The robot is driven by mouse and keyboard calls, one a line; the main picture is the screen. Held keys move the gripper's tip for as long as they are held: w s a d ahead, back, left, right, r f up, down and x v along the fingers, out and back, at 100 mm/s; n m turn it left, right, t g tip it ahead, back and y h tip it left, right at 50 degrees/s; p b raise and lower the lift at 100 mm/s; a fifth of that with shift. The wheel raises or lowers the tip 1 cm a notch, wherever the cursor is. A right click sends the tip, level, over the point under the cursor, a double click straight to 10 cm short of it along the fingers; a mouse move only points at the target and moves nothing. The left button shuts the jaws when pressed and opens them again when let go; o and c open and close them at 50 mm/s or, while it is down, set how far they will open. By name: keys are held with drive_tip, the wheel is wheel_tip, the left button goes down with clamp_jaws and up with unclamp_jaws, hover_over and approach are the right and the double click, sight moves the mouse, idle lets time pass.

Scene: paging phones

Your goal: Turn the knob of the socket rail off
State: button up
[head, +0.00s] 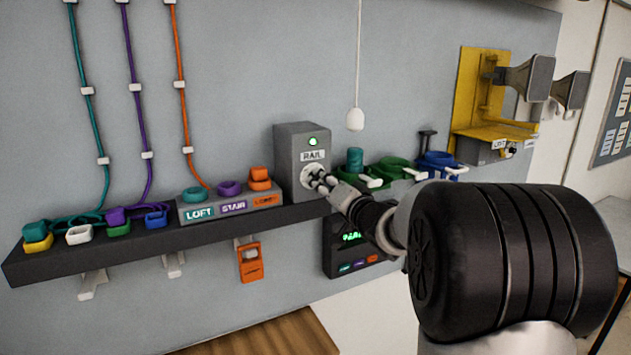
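The grey socket rail box (290,155) labelled RAIL stands on the dark shelf, its front facing right. A small green light (313,141) is lit above the label. A pale round plate or knob base (309,174) shows below the label. My gripper (322,181) is right at this knob, its dark fingertips in front of it. The fingers cover most of the knob. I cannot tell whether they touch it, or whether they are open or shut on it.
Left of the box is a grey LOFT/STAIR panel (228,208) with coloured plugs. Teal, purple and orange cables run down the wall. A white pull knob (355,119) hangs above right. Coloured cups (395,168) stand behind my arm. A dark display unit (345,262) sits below the shelf.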

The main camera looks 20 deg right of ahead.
drive_tip(key=shift+w, duration=0.85)
clamp_jaws()
